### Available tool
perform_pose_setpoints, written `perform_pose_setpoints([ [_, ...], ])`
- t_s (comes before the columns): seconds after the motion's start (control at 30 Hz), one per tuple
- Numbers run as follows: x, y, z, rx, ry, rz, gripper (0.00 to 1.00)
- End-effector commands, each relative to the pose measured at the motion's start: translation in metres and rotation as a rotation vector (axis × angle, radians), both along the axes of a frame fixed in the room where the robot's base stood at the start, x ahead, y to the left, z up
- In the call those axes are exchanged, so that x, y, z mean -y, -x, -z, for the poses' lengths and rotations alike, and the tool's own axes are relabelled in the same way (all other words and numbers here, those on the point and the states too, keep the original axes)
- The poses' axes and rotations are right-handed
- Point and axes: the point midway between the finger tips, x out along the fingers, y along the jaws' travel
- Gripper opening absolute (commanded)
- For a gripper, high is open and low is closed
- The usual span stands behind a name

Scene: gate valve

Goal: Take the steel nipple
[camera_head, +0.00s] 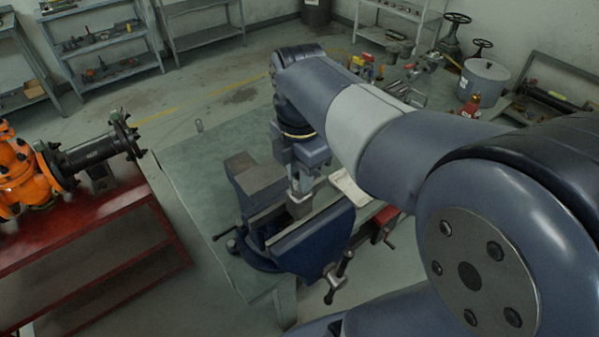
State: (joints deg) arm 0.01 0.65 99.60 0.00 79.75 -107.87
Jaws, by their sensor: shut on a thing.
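My gripper (300,188) points down between the jaws of the blue bench vise (310,245), which stands at the near edge of the workbench. It is shut on the steel nipple, of which little can be told apart from the fingers and the vise jaws. I cannot tell whether the nipple touches the vise jaws.
The green workbench top (205,170) is clear left of the vise. An orange valve (20,170) with a black flanged pipe (92,152) sits on a red stand (100,225) at left. Tools and a grey pot (483,80) are at the back right.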

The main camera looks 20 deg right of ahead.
Motion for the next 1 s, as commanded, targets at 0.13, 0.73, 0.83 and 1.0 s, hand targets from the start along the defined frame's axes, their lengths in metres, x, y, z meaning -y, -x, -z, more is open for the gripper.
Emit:
perform_pose_setpoints([
  [0.13,0.0,0.0,-0.009,0.002,0.0,0.0,0.0],
  [0.73,0.0,0.0,-0.023,0.002,0.0,0.0,0.0],
  [0.83,0.0,0.0,-0.023,0.002,0.0,0.0,0.0],
  [1.0,0.0,0.0,-0.023,0.002,0.0,0.0,0.0],
])
